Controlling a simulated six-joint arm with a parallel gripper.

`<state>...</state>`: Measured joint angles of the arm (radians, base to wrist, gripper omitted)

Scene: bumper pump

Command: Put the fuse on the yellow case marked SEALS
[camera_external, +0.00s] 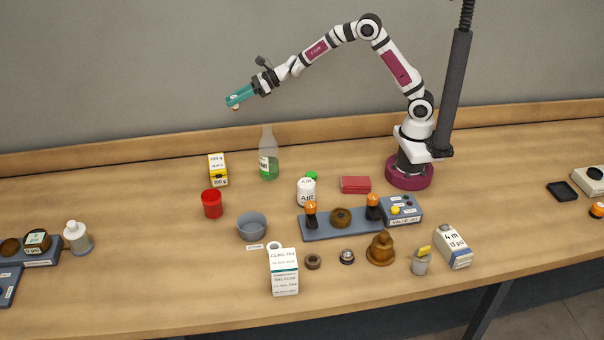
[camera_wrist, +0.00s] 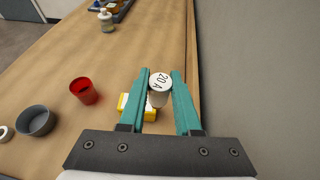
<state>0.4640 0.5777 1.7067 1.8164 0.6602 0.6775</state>
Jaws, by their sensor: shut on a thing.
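My gripper (camera_external: 238,98) is raised high above the back left part of the table, with teal fingers. In the wrist view my gripper (camera_wrist: 161,82) is shut on the fuse (camera_wrist: 160,82), a small round piece with a white top reading "20 A". Only a small pale part of the fuse (camera_external: 236,108) shows below the fingers in the external view. The yellow case (camera_external: 218,170) with white labels stands on the table near the back edge, below the gripper. In the wrist view the case (camera_wrist: 124,104) is partly hidden behind the fuse and fingers. I cannot read SEALS on it.
A red cup (camera_external: 212,204) stands in front of the case. A clear bottle with green contents (camera_external: 268,160) stands to its right, and a grey bowl (camera_external: 251,228) farther forward. The table left of the case is clear. A wall runs behind.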

